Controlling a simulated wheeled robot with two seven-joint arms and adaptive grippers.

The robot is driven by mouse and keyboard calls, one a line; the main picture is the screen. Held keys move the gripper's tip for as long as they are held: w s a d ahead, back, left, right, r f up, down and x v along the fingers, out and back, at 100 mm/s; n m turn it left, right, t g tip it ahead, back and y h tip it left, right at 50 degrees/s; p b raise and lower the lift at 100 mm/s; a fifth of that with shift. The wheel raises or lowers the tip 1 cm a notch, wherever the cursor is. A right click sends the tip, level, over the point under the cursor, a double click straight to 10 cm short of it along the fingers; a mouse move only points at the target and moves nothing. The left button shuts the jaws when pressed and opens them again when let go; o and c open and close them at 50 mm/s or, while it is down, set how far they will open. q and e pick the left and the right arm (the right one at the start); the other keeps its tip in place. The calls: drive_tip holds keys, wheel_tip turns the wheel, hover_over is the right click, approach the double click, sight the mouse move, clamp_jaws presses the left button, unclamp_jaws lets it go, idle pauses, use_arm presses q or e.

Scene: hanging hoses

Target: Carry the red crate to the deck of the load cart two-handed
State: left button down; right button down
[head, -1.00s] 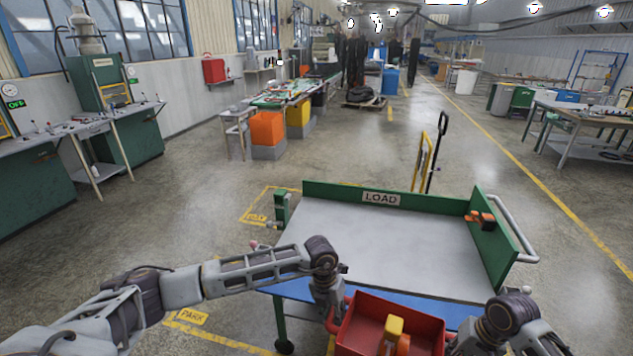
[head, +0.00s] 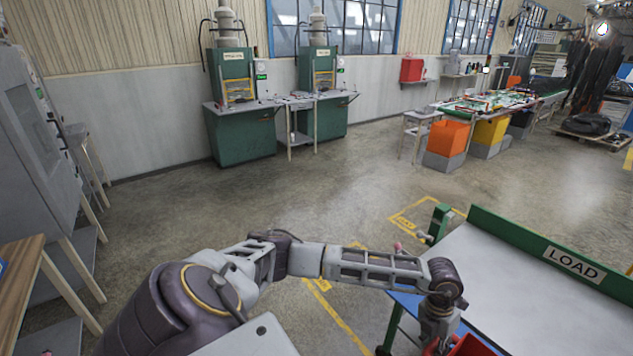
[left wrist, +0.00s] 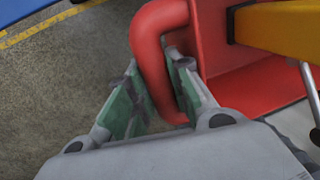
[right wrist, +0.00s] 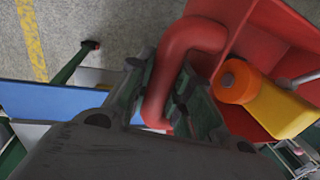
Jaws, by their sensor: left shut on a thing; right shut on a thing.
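The red crate (head: 472,347) shows only as a corner at the bottom right of the head view, by the blue near edge of the load cart. My left gripper (left wrist: 155,88) is shut on the crate's red tube handle (left wrist: 150,50) in the left wrist view. My right gripper (right wrist: 170,88) is shut on the opposite red handle (right wrist: 195,38) in the right wrist view; it is outside the head view. A yellow thing with an orange round end (right wrist: 236,82) is in the crate. The cart's grey deck (head: 520,275) looks bare where visible.
A green lip with a LOAD sign (head: 573,263) runs along the deck's far side. A green post (head: 438,222) stands at its left corner. Green machines (head: 240,125) stand by the wall, and a grey cabinet (head: 40,150) is at left. The floor between is clear.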

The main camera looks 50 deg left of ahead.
use_arm(q)
drive_tip(key=shift+w+a, duration=0.15)
use_arm(e)
drive_tip(key=shift+w+d, duration=0.15)
drive_tip(key=shift+d, duration=0.05)
